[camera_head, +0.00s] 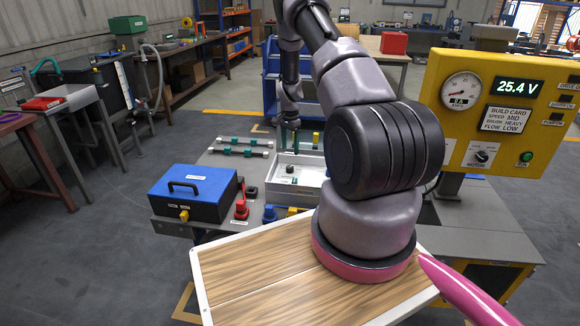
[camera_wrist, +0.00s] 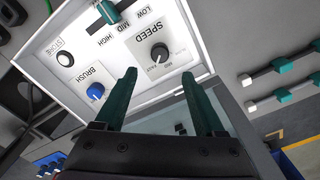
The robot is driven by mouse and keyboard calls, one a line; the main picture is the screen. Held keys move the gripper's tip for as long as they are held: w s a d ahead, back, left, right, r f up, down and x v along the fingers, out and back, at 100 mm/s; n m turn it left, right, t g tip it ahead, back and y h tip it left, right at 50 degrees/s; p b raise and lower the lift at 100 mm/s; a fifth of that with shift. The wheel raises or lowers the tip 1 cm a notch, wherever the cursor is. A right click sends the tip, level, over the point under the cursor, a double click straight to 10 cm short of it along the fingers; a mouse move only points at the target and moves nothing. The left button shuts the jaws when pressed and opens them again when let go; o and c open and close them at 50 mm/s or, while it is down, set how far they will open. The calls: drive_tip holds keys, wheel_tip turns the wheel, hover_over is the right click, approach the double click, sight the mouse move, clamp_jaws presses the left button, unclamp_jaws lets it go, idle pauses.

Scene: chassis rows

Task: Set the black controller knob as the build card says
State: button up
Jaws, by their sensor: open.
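The black knob (camera_wrist: 160,52) sits on a white plate marked SPEED in the wrist view; its pointer direction is too small to tell. The white controller panel (camera_wrist: 150,95) also carries a blue BRUSH knob (camera_wrist: 95,91) and a teal piece (camera_wrist: 108,12) near LOW, MID and HIGH labels. My gripper (camera_wrist: 160,75) is open, its teal fingers on either side of the line to the black knob, with nothing between them. In the head view my gripper (camera_head: 290,136) is above the pale controller tray (camera_head: 312,162). The build card (camera_head: 508,119) reads SPEED MID, BRUSH HEAVY, FLOW LOW.
A blue case (camera_head: 195,190) stands left of the controller. Small red (camera_head: 242,208) and blue (camera_head: 270,213) parts are at the bench front. Teal-clamped rails (camera_head: 240,146) lie behind. The yellow panel (camera_head: 455,70) stands right, with a gauge and a 25.4 V display.

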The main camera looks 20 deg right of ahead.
sight(290, 166)
wheel_tip(290, 166, down, 10)
drive_tip(key=shift+r, duration=0.2)
clamp_jaws()
